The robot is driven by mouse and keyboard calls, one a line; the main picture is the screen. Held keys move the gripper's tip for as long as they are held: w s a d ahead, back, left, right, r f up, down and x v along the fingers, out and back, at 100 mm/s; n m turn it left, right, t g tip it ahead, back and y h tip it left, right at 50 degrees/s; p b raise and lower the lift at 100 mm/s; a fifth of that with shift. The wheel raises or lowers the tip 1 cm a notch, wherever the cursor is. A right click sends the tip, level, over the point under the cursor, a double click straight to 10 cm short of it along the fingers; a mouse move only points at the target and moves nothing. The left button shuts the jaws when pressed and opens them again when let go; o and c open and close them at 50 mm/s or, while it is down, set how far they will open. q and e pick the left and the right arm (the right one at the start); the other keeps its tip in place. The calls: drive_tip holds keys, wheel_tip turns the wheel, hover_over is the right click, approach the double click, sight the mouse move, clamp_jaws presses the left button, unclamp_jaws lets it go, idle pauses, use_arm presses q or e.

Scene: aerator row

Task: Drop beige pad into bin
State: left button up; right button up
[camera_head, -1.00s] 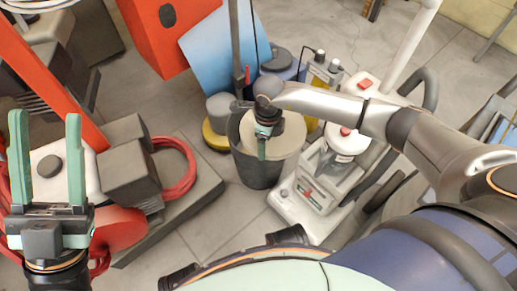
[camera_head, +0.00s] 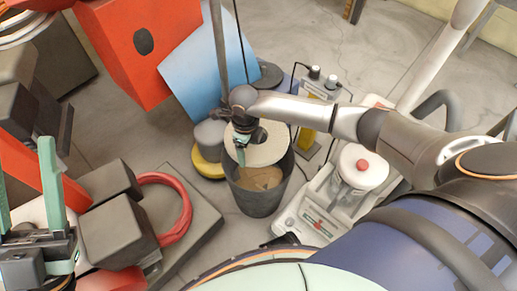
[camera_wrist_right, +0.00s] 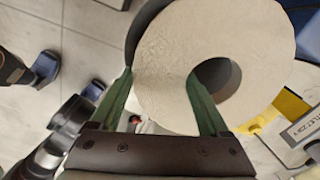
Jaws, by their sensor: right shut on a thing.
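The beige pad (camera_head: 268,146) is a round disc. Something brownish (camera_head: 258,178) shows inside the bin. My left gripper (camera_head: 24,185) is open and empty at the far left.
A yellow-based grey machine (camera_head: 207,165) and a blue panel (camera_head: 205,65) stand behind the bin. A white machine with a red-knobbed jar (camera_head: 360,168) is to its right. A red hose coil (camera_head: 180,215) and dark blocks lie to its left.

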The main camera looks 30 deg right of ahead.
wheel_tip(320, 180, down, 4)
drive_tip(key=shift+r+b, duration=0.2)
drive_tip(key=shift+b, duration=1)
use_arm(q)
wheel_tip(320, 180, down, 3)
drive_tip(key=shift+w+d+f+n, duration=0.1)
drive_tip(key=shift+f+n, duration=0.05)
drive_tip(key=shift+n, duration=0.15)
use_arm(e)
drive_tip(key=o, duration=1.2)
drive_tip(key=shift+o, duration=0.2)
drive_tip(key=shift+r, duration=0.1)
use_arm(q)
drive_tip(key=shift+m, duration=0.4)
drive_tip(key=r+p, duration=0.4)
drive_tip(key=shift+a+r, duration=0.2)
drive_tip(key=shift+r, duration=0.15)
use_arm(e)
wheel_tip(320, 180, up, 11)
drive_tip(key=shift+r, duration=0.1)
use_arm(q)
drive_tip(key=shift+p, duration=0.4)
use_arm(e)
drive_tip(key=shift+r, duration=0.65)
